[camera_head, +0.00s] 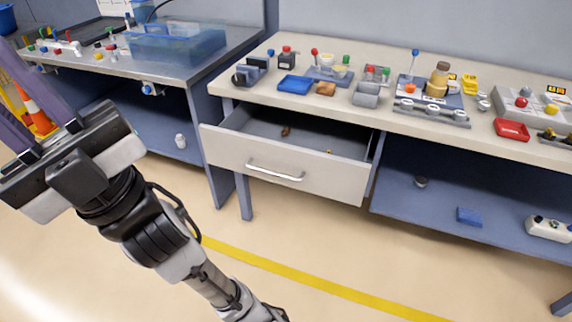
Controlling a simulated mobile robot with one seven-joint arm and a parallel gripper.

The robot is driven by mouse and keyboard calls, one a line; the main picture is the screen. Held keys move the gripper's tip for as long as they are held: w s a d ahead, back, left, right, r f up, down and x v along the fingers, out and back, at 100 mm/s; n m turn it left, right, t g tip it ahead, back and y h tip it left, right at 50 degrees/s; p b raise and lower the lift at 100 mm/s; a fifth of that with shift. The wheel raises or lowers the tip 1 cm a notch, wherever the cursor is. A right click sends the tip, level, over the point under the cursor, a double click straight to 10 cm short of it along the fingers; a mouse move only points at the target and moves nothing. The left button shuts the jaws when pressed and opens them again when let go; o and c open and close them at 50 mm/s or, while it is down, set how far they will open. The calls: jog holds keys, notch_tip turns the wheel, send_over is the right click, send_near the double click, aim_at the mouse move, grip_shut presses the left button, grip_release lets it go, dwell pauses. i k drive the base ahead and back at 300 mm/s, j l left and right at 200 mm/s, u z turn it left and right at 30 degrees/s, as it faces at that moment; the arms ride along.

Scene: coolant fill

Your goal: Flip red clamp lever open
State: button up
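I cannot tell for sure which part is the red clamp lever. Other small red parts show on the left bench (77,48), too small to make out as levers. My gripper (58,148) is at the left edge of the view, in front of and below the left bench, well apart from the fixtures.
The right bench's drawer (290,165) stands open with small items inside. A blue tray (295,85), a red tray (512,130) and several fixtures crowd the benchtop. A clear blue bin (175,45) sits on the left bench. The floor in front is clear, with a yellow line (320,286).

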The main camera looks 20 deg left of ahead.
aim_at(315, 51)
jog(key=i+j, duration=0.1)
jog(key=i, duration=0.95)
